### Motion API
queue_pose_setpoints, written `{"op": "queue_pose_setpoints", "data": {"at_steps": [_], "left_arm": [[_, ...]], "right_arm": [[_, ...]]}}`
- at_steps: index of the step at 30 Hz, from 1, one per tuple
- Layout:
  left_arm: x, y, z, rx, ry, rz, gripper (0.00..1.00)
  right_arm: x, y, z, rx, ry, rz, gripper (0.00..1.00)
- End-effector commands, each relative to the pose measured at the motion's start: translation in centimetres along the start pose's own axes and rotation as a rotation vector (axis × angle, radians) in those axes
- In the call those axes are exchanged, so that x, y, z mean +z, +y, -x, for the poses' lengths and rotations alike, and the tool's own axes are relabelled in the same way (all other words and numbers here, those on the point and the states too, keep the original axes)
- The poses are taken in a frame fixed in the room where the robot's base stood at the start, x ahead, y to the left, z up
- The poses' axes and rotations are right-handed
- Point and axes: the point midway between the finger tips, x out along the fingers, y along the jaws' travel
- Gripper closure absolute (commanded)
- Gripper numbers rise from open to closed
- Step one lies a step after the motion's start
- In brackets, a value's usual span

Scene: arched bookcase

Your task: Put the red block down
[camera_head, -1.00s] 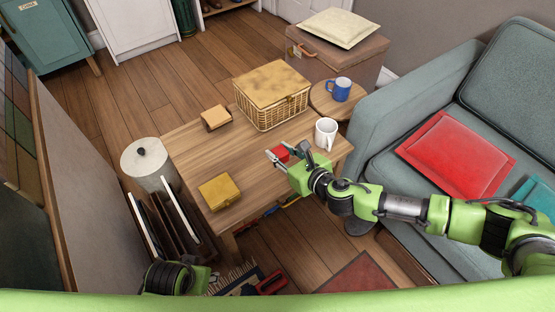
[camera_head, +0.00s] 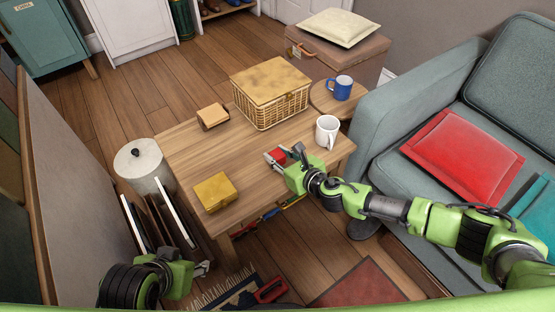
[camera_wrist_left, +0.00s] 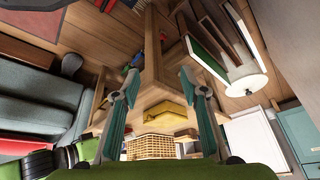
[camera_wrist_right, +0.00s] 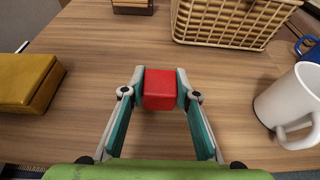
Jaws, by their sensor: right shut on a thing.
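The red block (camera_wrist_right: 159,90) is between the fingertips of my right gripper (camera_wrist_right: 159,88), which is shut on it. In the head view the right gripper (camera_head: 283,159) is over the right front part of the wooden table (camera_head: 190,150), with the red block (camera_head: 277,155) at its tips. I cannot tell whether the block touches the tabletop. My left gripper (camera_wrist_left: 158,88) shows in the left wrist view with its two fingers apart and nothing between them. In the head view the left arm is low at the left, below the table's front edge.
A white mug (camera_head: 327,131) stands right of the red block. A wicker basket (camera_head: 270,96) is behind it, and a yellow box (camera_head: 215,192) and a small wooden box (camera_head: 212,116) are to the left. The tabletop's middle is clear. A sofa (camera_head: 400,140) stands at right.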

Motion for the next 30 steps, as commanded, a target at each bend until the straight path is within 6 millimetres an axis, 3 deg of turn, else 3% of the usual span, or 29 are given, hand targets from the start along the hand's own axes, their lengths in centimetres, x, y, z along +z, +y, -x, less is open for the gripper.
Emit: {"op": "queue_pose_setpoints", "data": {"at_steps": [4,27,28,29,30], "left_arm": [[-1.5,0.2,-0.4,0.003,0.06,-0.002,0.6],[-3.2,0.3,-0.4,0.005,0.126,-0.003,0.6],[-3.3,0.3,-0.4,0.005,0.129,-0.004,0.6],[-3.3,0.3,-0.4,0.006,0.13,-0.004,0.6],[-3.3,0.3,-0.4,0.006,0.13,-0.004,0.6]], "right_arm": [[-0.5,0.0,-0.2,0.001,0.0,0.0,0.91],[-0.8,0.1,-0.3,0.001,0.0,0.0,0.91],[-0.8,0.1,-0.3,0.001,0.0,0.0,0.64],[-0.8,0.1,-0.3,0.001,0.0,0.0,0.56],[-0.8,0.1,-0.3,0.001,0.0,0.0,0.55]]}}
